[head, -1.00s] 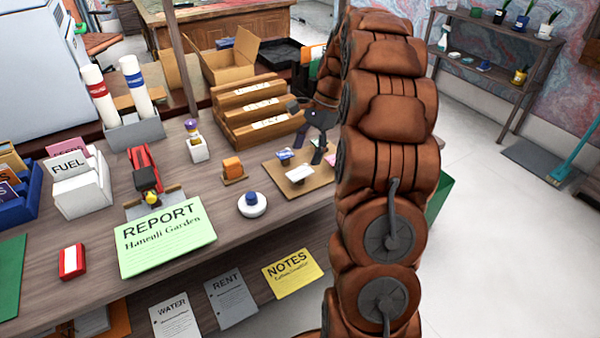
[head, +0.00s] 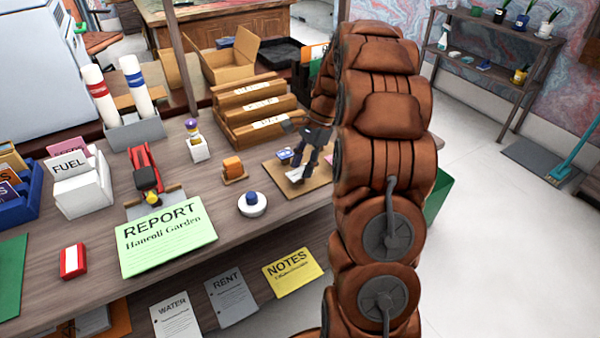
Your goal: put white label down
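The small white label (head: 293,174) is at the front left part of a brown board (head: 321,181) on the desk. A blue and white piece (head: 284,154) lies on the board just behind the label. My arm hides the board's right side.
A white round holder with a blue top (head: 252,204) and an orange block on a small base (head: 233,168) stand left of the board. A wooden tiered rack (head: 255,112) stands behind it. The green REPORT sheet (head: 167,237) lies at the front.

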